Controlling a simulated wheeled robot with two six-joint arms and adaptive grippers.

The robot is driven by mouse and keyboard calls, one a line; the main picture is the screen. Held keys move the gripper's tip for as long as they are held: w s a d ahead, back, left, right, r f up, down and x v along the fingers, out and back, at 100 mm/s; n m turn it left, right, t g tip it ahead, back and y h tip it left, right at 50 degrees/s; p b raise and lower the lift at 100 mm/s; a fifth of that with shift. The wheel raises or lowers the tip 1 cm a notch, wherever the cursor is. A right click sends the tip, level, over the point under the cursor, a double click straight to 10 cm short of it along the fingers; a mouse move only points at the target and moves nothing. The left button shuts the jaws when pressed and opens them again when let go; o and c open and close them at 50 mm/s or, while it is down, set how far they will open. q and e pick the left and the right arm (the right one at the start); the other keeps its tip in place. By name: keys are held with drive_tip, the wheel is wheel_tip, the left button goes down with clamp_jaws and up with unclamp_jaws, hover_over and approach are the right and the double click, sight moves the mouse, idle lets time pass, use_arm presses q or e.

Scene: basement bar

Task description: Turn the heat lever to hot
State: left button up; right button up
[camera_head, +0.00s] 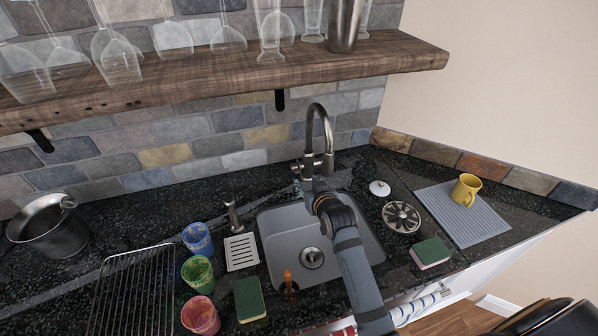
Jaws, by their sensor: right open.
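The metal faucet (328,132) with a curved spout stands behind the grey sink (282,232). A small lever-like part (297,169) shows at the left of the faucet's base; I cannot tell which way it is set. My right arm reaches over the sink from the lower right. My right gripper (310,186) is open, in front of the faucet's base and close below the lever. It covers part of the faucet's base, and I cannot tell whether it touches it. My left gripper is not in view.
A wooden shelf (200,72) with glasses hangs above the counter. Colored cups (197,272), a soap dispenser (233,215) and a green sponge (249,299) stand left of the sink. A round drain strainer (401,217), another sponge (430,252) and a yellow mug (466,188) are right.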

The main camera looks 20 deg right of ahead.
sight(298, 173)
drive_tip(key=p+x, duration=0.1)
drive_tip(key=x, duration=0.9)
drive_tip(key=shift+c, duration=0.3)
clamp_jaws()
drive_tip(key=shift+f, duration=0.15)
drive_tip(key=f+t+b, duration=0.1)
drive_tip(key=b, duration=0.2)
drive_tip(key=f+t+b, duration=0.1)
drive_tip(key=t+b, duration=0.1)
drive_tip(key=b, duration=0.2)
drive_tip(key=shift+s, duration=0.15)
drive_tip(key=shift+r+t+b, duration=0.15)
drive_tip(key=shift+t+b, duration=0.35)
drive_tip(key=shift+r, duration=0.2)
